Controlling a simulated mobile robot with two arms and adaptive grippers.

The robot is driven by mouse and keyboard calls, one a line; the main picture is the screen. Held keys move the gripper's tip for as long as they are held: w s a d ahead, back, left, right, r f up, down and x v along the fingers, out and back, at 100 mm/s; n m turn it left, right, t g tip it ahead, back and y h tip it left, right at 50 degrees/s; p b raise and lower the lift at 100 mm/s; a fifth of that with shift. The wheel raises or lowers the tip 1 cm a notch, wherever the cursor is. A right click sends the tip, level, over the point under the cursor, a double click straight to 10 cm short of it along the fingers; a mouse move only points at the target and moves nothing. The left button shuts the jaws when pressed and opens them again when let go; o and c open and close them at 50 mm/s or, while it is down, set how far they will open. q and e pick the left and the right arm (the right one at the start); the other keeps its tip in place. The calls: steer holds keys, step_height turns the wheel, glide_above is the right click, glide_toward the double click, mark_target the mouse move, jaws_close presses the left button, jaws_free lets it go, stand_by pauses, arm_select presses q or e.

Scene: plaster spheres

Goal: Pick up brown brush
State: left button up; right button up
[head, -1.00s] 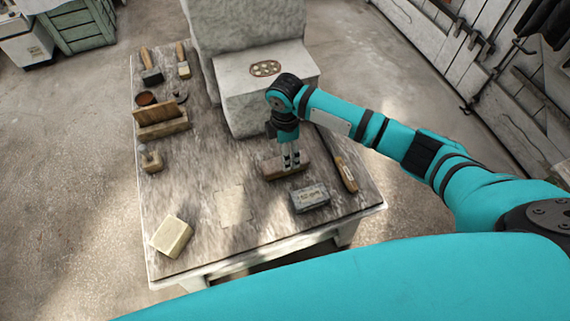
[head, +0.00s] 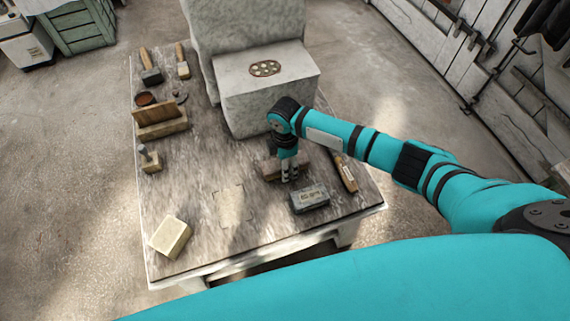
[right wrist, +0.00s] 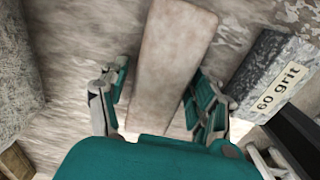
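The brown brush (head: 268,171) is a plain brown block lying on the worn table, in front of the pale stone block. My right gripper (head: 289,178) points down at it and partly covers it. In the right wrist view the brush (right wrist: 172,55) runs away from me between the two spread fingers of the right gripper (right wrist: 163,75). A gap shows between the brush and the left finger; the right finger is very close to it, and contact cannot be told. My left gripper is not in view.
A grey 60-grit block (head: 309,199) lies close to the right gripper, also in the right wrist view (right wrist: 275,75). A wooden-handled tool (head: 346,174) lies right of the brush. A cream block (head: 170,237) sits front left. The table's front middle (head: 232,205) is clear.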

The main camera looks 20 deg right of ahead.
steer(key=c, duration=1)
step_height(320, 180, up, 10)
steer(key=shift+r+p, duration=0.1)
steer(key=shift+p, duration=0.35)
steer(key=o, duration=0.7)
steer(key=shift+c, duration=0.2)
steer(key=c, duration=0.5)
